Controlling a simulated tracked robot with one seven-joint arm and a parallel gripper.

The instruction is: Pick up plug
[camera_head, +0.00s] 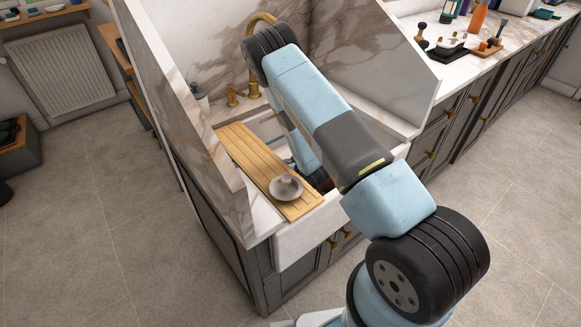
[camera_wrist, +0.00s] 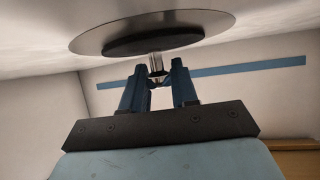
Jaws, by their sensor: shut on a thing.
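The plug (camera_wrist: 152,30) shows in the wrist view as a wide, thin metal disc with a black round layer and a short shiny stem. My gripper (camera_wrist: 157,77) is shut on the stem, its two blue-black fingers on either side. The disc lies just beyond the fingertips, close to a pale surface; I cannot tell whether they touch. In the head view my arm reaches down into the white sink (camera_head: 300,238), and the gripper and plug are hidden there.
A slatted wooden board (camera_head: 250,154) lies across the sink's left part, with a grey bowl (camera_head: 286,187) on it beside my arm. A brass tap (camera_head: 254,84) stands behind. Marble panels (camera_head: 390,62) rise around the sink. The floor at right is clear.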

